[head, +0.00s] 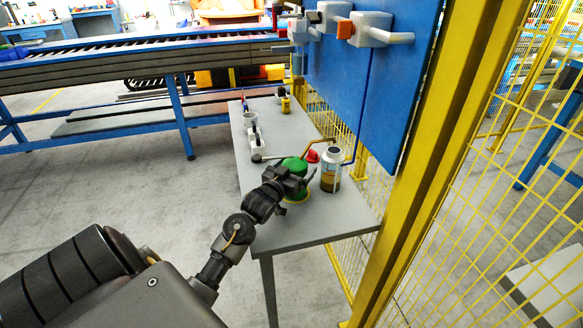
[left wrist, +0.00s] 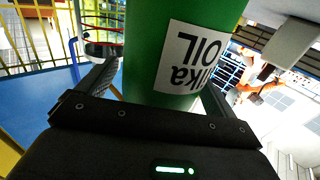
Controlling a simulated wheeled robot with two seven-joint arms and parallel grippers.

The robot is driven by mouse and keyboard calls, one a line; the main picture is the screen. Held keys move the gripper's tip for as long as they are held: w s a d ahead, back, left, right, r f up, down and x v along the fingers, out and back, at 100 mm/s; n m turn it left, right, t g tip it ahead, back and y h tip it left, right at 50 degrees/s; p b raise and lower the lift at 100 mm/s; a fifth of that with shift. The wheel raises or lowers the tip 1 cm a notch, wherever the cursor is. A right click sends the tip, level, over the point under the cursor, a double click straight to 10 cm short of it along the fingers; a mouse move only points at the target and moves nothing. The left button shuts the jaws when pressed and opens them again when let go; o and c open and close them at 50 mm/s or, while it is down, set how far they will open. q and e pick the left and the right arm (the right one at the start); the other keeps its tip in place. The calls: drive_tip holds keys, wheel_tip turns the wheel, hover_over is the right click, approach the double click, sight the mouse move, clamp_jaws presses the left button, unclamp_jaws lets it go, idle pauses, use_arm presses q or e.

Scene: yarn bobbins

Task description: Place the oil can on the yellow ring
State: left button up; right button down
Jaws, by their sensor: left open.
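The green oil can (head: 293,164) stands upright near the front of the grey table, with a thin copper-coloured spout reaching right. A yellow ring (head: 297,202) shows as a thin rim at the can's base; the can appears to stand on it, though most of the ring is hidden. My left gripper (head: 298,181) is at the can's side, its fingers open on either side of the body. In the left wrist view the can (left wrist: 180,50) with its white OIL label fills the space between the fingers. Contact with the fingers cannot be told. My right gripper is not in view.
A white tin with a brownish label (head: 330,171) stands close to the can's right, with a red object (head: 312,156) behind. White parts (head: 254,140) and a yellow item (head: 285,104) lie farther back on the table (head: 328,219). A blue panel (head: 345,90) and yellow fence border the right.

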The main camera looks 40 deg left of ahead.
use_arm(q)
drive_tip(key=shift+s+d, duration=0.1)
drive_tip(key=shift+s, duration=0.2)
drive_tip(key=s+d+b, duration=0.1)
drive_tip(key=s+d, duration=0.1)
drive_tip(key=s, duration=0.9)
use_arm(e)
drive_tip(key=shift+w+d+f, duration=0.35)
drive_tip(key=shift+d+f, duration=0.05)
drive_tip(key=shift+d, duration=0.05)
use_arm(q)
drive_tip(key=shift+r, duration=0.1)
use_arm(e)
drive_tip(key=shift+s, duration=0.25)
